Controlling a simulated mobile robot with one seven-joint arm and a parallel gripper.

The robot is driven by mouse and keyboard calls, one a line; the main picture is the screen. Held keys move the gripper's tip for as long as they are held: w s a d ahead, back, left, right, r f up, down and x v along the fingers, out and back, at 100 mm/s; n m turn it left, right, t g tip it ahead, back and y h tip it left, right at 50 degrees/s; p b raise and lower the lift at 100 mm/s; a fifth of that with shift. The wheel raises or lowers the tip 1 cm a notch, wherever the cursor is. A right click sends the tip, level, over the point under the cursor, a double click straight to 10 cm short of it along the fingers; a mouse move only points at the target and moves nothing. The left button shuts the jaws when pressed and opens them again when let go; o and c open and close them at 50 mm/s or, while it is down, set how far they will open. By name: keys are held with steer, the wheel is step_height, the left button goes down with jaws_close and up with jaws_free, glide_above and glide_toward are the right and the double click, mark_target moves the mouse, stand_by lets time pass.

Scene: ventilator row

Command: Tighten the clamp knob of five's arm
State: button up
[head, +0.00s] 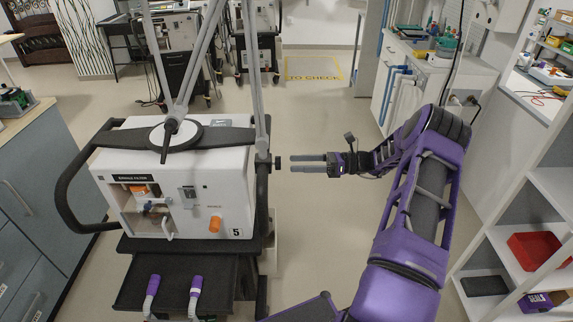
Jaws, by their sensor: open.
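Ventilator five (228,190) is a white box on a dark cart at centre left, with the number 5 on its front lower right corner. A grey support arm (252,80) rises along its right side. A small dark clamp knob (277,162) sticks out to the right near the foot of that arm. My gripper (294,163) is level with the knob and just to its right, with its grey fingers pointing left at it. The gripper is open and empty.
More ventilators on carts (180,55) stand at the back. A floor marking reading "TO CHECK" (313,70) lies behind. White shelves with a red bin (535,248) are at right, a grey cabinet (38,200) at left. Floor around my gripper is clear.

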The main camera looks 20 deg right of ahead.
steer(key=b+v, duration=0.1)
steer(key=v, duration=1.1)
steer(key=shift+s+d, duration=0.2)
steer(key=shift+d, duration=0.15)
